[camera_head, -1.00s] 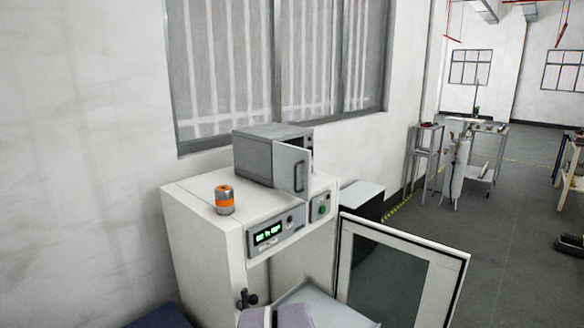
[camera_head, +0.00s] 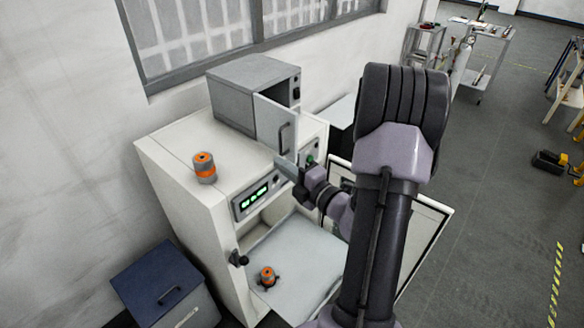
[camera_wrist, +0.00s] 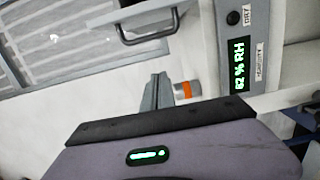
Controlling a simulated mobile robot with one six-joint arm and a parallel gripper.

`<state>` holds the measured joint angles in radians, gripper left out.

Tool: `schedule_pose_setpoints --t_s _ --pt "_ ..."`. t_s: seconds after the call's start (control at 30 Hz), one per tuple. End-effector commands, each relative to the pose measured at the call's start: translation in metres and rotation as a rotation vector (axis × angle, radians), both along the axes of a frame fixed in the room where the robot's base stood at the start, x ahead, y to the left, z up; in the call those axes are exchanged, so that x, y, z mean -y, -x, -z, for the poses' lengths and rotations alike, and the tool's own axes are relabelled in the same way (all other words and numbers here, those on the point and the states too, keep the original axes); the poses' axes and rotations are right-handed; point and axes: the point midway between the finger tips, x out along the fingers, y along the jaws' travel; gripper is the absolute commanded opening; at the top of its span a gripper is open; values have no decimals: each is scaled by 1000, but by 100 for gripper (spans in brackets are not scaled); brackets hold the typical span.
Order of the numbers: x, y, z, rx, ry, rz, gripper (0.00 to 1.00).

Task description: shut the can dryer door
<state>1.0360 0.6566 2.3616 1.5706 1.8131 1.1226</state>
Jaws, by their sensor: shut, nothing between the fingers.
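The small grey box-shaped dryer (camera_head: 240,98) stands on top of a white cabinet. Its door (camera_head: 270,122) stands open, swung out from the front, with a dark bar handle (camera_head: 284,134) on its outer face. The handle also shows at the top of the wrist view (camera_wrist: 150,30). My gripper (camera_head: 286,168) is shut and empty, just below the door's lower edge near the cabinet's front panel. In the wrist view its closed fingers (camera_wrist: 158,92) point toward the cabinet top, below the handle. I cannot tell whether they touch the door.
An orange-and-grey canister (camera_head: 204,168) stands on the white cabinet (camera_head: 165,150). A second canister (camera_head: 267,277) sits inside on a pale shelf. The cabinet's large glass door (camera_head: 432,225) is open, partly behind my arm. A blue-grey bin (camera_head: 160,285) stands at lower left.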

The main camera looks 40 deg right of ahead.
Motion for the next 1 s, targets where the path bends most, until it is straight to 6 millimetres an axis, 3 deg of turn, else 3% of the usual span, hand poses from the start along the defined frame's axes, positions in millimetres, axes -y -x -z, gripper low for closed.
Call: schedule_pose_setpoints --t_s 0.17,0.23,0.4,1.0 --pt "0 -39 -1 2 3 -4 0" --pt "16 -39 0 2 3 1 0" --pt "35 -42 0 1 2 -1 0" --pt "46 -40 -1 0 3 -22 0"
